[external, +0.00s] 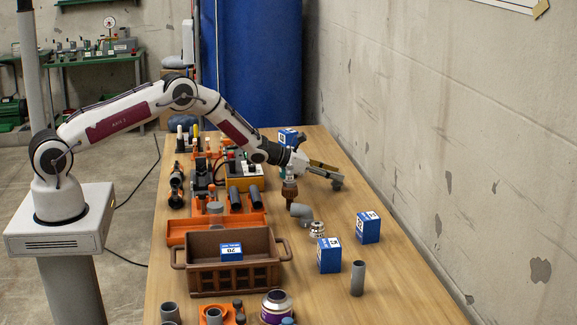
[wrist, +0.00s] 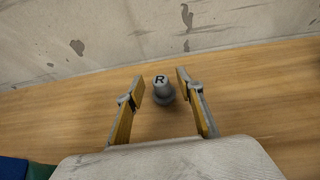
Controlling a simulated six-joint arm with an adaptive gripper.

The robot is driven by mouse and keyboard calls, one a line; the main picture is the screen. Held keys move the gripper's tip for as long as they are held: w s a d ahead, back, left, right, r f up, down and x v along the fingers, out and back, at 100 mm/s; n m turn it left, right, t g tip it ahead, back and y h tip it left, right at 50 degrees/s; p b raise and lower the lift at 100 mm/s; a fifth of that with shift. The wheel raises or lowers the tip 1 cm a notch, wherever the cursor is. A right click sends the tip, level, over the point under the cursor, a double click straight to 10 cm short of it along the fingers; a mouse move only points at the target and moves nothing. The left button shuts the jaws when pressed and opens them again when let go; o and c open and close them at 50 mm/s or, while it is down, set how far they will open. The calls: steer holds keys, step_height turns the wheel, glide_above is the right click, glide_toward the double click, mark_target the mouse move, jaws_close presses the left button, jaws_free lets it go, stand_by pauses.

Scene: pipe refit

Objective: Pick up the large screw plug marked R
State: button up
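The large screw plug (wrist: 163,95) is grey, with a black R on its pale top. In the wrist view it stands on the wooden table between and just beyond my two fingers. My gripper (wrist: 160,82) is open, with one finger to each side of the plug. No contact shows, and the height gap is hard to judge. In the external view my gripper (external: 330,176) reaches over the far right part of the table. I cannot make out the plug there.
A brown-based fitting (external: 289,191) stands below my wrist, with a grey elbow (external: 301,212) nearer. Blue boxes (external: 368,227) and a grey pipe (external: 357,278) stand along the right side. A brown crate (external: 200,264) is in front. The concrete wall (external: 450,130) borders the table.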

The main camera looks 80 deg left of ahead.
steer(key=shift+x, duration=0.8)
jaws_close()
